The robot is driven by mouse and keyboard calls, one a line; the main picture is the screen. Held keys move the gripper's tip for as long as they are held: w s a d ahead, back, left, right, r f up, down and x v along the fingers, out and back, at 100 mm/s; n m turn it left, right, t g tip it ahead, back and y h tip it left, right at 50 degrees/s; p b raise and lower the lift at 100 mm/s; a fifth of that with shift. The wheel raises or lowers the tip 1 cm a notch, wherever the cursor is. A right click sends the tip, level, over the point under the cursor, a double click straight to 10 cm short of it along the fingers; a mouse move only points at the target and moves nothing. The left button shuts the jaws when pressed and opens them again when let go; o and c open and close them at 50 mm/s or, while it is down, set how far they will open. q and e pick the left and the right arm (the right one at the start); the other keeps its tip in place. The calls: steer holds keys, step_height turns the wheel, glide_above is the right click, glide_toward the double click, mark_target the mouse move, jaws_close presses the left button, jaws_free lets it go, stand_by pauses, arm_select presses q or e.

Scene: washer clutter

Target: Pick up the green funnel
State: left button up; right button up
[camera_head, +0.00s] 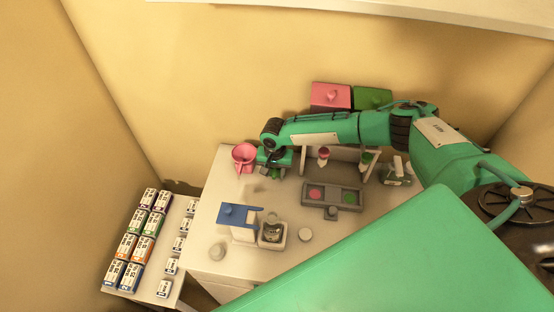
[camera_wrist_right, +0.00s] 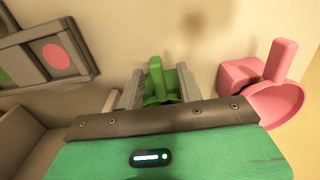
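The green funnel (camera_wrist_right: 156,76) shows in the right wrist view between the two grey fingers of my right gripper (camera_wrist_right: 160,88). Its upright handle stands in the gap, and the fingers are apart on either side. The gripper's body hides the funnel's lower part; whether a finger touches it I cannot tell. In the head view my right gripper (camera_head: 275,163) is low over the back left of the table, with a bit of the green funnel (camera_head: 275,173) showing under it. My left gripper is not in view.
A pink funnel (camera_head: 244,157) stands close to the left of my right gripper. A grey tray with coloured discs (camera_head: 331,196) lies to the right. Several small boxes (camera_head: 137,237) fill a side shelf.

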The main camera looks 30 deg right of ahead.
steer(key=shift+f, duration=0.3)
steer(key=shift+c, duration=0.5)
jaws_close()
steer(key=shift+r, duration=0.15)
